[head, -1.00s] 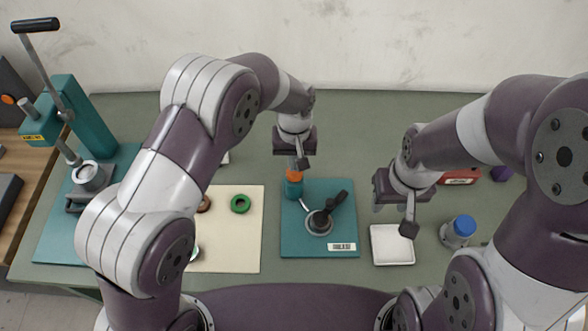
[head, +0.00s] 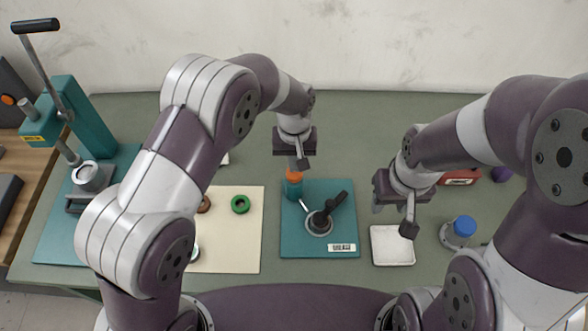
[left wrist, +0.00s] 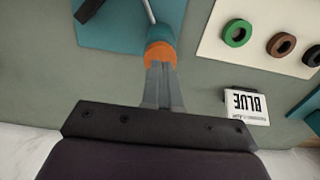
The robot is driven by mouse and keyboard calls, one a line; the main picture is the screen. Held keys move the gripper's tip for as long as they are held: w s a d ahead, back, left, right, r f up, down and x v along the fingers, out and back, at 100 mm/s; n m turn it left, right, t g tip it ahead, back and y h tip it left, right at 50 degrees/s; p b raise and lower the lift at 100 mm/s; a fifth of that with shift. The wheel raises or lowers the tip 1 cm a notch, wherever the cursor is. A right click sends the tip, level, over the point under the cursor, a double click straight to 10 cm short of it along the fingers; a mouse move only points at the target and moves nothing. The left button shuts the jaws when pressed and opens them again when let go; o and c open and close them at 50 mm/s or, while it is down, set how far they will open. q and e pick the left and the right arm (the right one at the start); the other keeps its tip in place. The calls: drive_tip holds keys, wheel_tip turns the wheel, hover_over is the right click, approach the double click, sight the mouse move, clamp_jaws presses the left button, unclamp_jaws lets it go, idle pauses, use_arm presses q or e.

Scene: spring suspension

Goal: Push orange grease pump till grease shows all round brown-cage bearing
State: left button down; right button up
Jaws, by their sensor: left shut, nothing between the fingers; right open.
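The orange grease pump top (head: 294,175) sits on a teal cylinder at the back left of a teal plate (head: 340,215). My left gripper (head: 302,163) is shut and empty, its fingertips at the orange top. In the left wrist view the shut fingers (left wrist: 164,85) reach the orange top (left wrist: 161,54); whether they press it cannot be told. On the plate, a round grey fixture with a black handle (head: 320,222) stands by the pump's thin nozzle. I cannot make out the brown-cage bearing or any grease there. My right gripper (head: 396,218) is open and empty, above and beside a white tray (head: 392,245).
A cream mat (head: 230,255) left of the plate holds a green ring (head: 240,204) and a brown ring (head: 204,204), also seen in the wrist view. A teal lever press (head: 85,120) stands far left. A blue-capped jar (head: 462,228) stands right of the tray.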

use_arm(q)
drive_tip(key=shift+f, duration=0.1)
idle(0.5)
drive_tip(key=shift+f+b, duration=0.85)
drive_tip(key=shift+f, duration=0.55)
drive_tip(key=shift+r, duration=0.1)
wheel_tip(320, 180, up, 8)
drive_tip(key=p, duration=0.6)
drive_tip(key=shift+r+p, duration=0.25)
drive_tip(key=shift+p, duration=0.1)
drive_tip(key=shift+w, duration=0.1)
